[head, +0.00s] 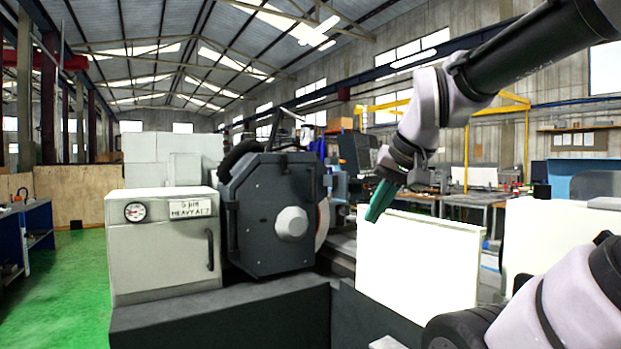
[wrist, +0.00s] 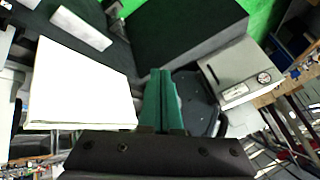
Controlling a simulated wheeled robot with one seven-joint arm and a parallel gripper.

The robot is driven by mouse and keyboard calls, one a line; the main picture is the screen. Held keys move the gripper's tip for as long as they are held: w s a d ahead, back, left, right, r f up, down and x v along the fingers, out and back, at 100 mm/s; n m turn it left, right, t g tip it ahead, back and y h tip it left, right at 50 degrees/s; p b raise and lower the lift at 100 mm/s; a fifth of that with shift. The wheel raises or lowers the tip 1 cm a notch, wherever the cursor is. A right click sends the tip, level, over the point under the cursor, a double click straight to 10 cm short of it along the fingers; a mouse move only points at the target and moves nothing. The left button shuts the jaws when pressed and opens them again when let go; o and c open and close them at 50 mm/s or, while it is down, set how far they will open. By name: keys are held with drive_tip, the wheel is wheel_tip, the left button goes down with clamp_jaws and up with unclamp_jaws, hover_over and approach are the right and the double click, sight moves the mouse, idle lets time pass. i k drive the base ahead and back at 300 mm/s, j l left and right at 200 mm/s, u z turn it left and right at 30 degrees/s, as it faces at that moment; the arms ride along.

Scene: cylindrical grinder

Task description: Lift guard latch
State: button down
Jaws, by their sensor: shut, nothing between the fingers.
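The dark grey wheel guard (head: 272,190) of the grinder stands left of centre in the head view, with a pale round hub on its face. A slim dark handle-like part (head: 232,225) runs along its left edge; I cannot tell whether this is the latch. My gripper (head: 374,212) has green fingers pressed together and empty. It hangs tilted in the air to the right of the guard, apart from it, near the top of a white panel. In the wrist view the shut fingers (wrist: 162,95) point up the picture, and the guard (wrist: 200,105) is partly hidden behind them.
A grey cabinet (head: 163,245) with a gauge and a dark handle stands left of the guard. The white upright panel (head: 418,255) is below my gripper. The dark machine base (head: 220,320) runs along the front. The green floor (head: 75,290) at left is open.

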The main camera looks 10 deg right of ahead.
sight(285, 172)
drive_tip(key=i+l+u, duration=0.3)
drive_tip(key=i, duration=0.2)
drive_tip(key=i+l+u, duration=0.25)
drive_tip(key=i, duration=0.25)
